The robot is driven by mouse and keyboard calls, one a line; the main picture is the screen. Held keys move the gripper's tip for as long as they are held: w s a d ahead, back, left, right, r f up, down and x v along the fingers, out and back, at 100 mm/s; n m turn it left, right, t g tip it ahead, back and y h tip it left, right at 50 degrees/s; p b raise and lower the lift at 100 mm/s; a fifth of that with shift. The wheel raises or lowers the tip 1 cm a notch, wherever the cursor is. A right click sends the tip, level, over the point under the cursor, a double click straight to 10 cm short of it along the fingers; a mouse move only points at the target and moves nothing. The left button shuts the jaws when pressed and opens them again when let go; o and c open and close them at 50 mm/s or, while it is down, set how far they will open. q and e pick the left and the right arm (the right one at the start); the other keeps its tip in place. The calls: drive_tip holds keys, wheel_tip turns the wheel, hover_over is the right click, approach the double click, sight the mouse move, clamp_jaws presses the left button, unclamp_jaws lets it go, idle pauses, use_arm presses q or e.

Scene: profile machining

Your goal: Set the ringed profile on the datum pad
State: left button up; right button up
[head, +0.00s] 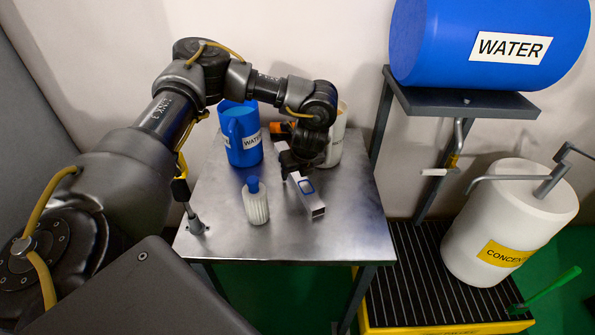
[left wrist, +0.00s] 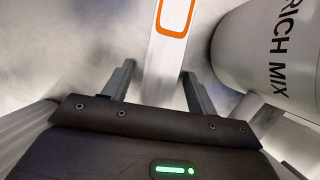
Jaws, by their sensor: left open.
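A pale metal profile (head: 316,209) lies on the table, pointing towards its front edge, with a blue ring mark on its upper face. In the left wrist view a pale profile with an orange ring (left wrist: 175,14) lies between the two open fingers (left wrist: 158,88), with space on both sides. I cannot tell if both views show the same profile. I cannot make out a datum pad. My right gripper is not in view.
The metal table (head: 345,232) holds a blue WATER jug (head: 243,136), a ribbed bottle with a blue cap (head: 256,202) and a white RICH MIX container (left wrist: 262,45). An orange thing (head: 280,128) is partly behind my arm. The table's front right is clear.

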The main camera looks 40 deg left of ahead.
use_arm(q)
drive_tip(key=p+v, duration=0.2)
drive_tip(key=v, duration=1)
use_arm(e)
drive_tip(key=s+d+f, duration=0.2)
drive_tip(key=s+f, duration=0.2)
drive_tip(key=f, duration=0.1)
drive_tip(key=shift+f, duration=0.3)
